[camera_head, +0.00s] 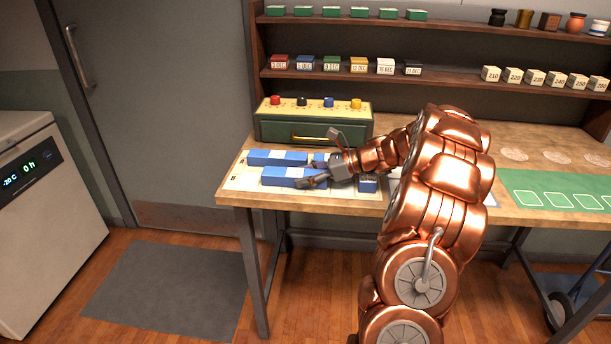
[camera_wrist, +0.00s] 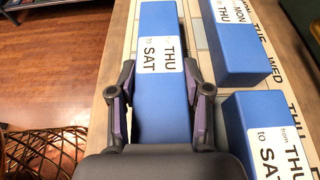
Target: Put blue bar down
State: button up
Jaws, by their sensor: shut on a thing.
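The blue bar (camera_wrist: 160,25) with a white label reading "THU SAT" runs lengthwise between my two fingers in the wrist view. In the head view the blue bar (camera_head: 287,178) lies along the front left of the calendar board (camera_head: 238,183). My gripper (camera_wrist: 158,78) is shut on the bar's sides, and its palm hides the near end. In the head view my gripper (camera_head: 318,176) is at the bar's right end. The bar is low over the board and table edge; I cannot tell whether it touches the board.
A second blue bar (camera_wrist: 235,55), labelled "MON THU", and a third (camera_wrist: 262,103), labelled "from THU to SAT", lie to the right. A green box with knobs (camera_head: 315,125) stands behind the board. Shelves (camera_head: 450,75) hold small blocks. The table's front edge is close.

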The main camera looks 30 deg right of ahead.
jog(key=o, duration=1.2)
jog(key=shift+o, duration=0.2)
jog(key=v, duration=1.2)
